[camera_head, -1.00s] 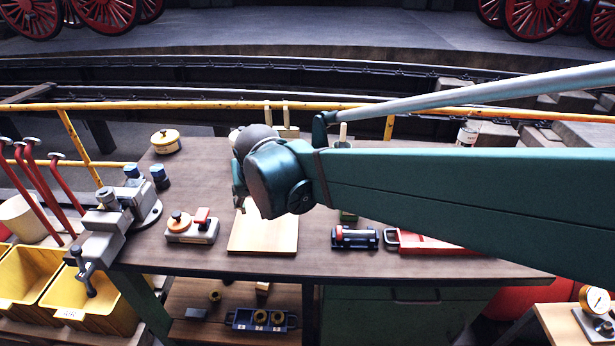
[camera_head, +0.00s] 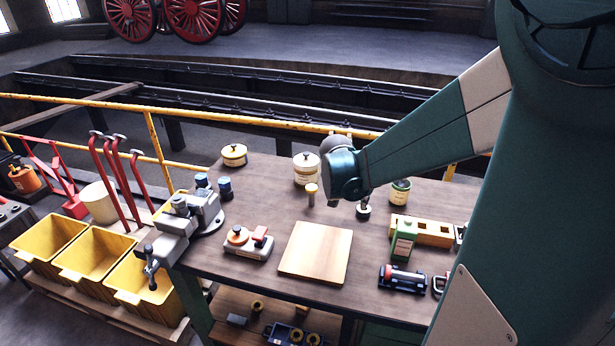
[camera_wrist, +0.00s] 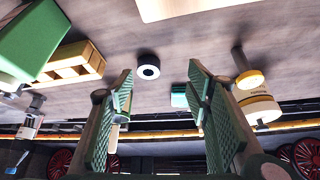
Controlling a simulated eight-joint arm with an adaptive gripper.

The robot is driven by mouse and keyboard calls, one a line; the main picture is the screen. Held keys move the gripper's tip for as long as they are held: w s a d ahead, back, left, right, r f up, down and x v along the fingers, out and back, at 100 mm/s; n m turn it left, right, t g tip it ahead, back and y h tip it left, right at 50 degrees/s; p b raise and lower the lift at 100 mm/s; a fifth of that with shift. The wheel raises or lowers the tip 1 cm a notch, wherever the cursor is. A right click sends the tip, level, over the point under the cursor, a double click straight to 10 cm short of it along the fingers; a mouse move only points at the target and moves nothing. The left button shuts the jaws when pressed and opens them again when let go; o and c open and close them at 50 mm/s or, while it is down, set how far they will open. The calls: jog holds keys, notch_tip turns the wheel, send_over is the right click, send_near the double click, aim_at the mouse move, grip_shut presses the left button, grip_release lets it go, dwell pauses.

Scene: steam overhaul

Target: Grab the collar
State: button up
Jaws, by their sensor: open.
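A small dark ring with a pale centre (camera_wrist: 148,67), which looks like the collar, lies on the workbench in the wrist view. In the head view it appears as a dark round piece (camera_head: 363,212) just below my wrist, behind and right of the wooden board. My gripper (camera_wrist: 160,78) is open and empty, its two green padded fingers apart. The ring shows between the fingertips, nearer the left one, and looks apart from both. In the head view my wrist hides most of the fingers. Brass rings (camera_head: 297,335) also sit on the lower shelf.
A brass-topped piece (camera_head: 311,193) and a white tin (camera_head: 306,170) stand left of my gripper. The wooden board (camera_head: 316,252) is bare.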

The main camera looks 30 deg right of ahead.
jog(key=shift+m+g+h, duration=0.3)
jog(key=shift+m, duration=0.6)
jog(key=d, duration=0.2)
jog(key=d+f, duration=0.1)
jog(key=w+d+f+p, duration=0.1)
jog(key=d, duration=0.1)
jog(key=shift+d, duration=0.3)
jog(key=shift+f, duration=0.1)
jog(key=shift+x, duration=1.15)
jog(key=shift+f, duration=0.1)
jog(key=shift+a+b+x, duration=0.2)
jog(key=shift+b+x, duration=0.65)
jog(key=shift+x, duration=1.7)
jog(key=shift+f, duration=0.1)
jog(key=c, duration=1.2)
jog(key=shift+c, duration=0.2)
